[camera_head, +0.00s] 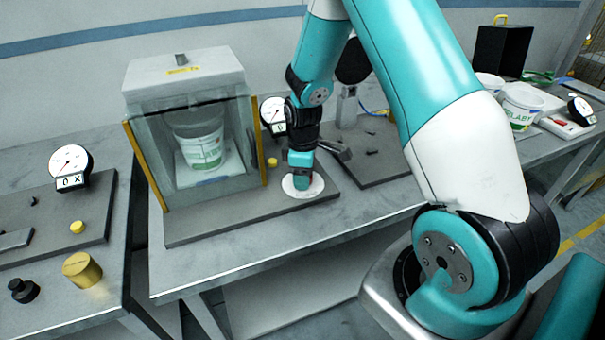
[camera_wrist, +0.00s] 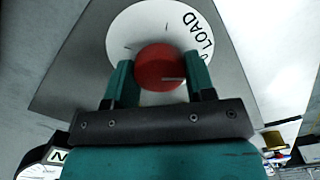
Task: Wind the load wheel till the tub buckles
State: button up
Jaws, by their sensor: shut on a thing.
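The load wheel is a red round knob (camera_wrist: 160,62) on a white dial disc marked "LOAD" (camera_wrist: 128,27). In the head view the same disc (camera_head: 293,194) lies flat on the front right of the press's grey base. My gripper (camera_head: 302,181) points down over it. In the wrist view my gripper (camera_wrist: 156,78) has its two teal fingers either side of the knob, shut on it. The white tub (camera_head: 201,143) with green print stands upright behind the clear guard of the press. I see no clear buckle in its wall; its upper part is dim behind the guard.
A round gauge (camera_head: 272,113) stands behind my gripper, its display partly hidden by my arm. Another gauge (camera_head: 71,165), a brass cylinder (camera_head: 83,269) and a black weight (camera_head: 22,290) are at left. More tubs (camera_head: 521,106) stand on the right bench. The press base's front strip is bare.

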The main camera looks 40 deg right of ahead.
jog(key=shift+m, duration=0.3)
jog(key=m, duration=0.3)
jog(key=shift+m, duration=0.4)
jog(key=m, duration=0.4)
jog(key=shift+m+b, duration=0.3)
jog(key=m, duration=0.4)
jog(key=shift+w, duration=0.1)
jog(key=shift+r+m, duration=0.1)
jog(key=shift+m, duration=2)
jog(key=o, duration=0.9)
jog(key=shift+o, duration=0.2)
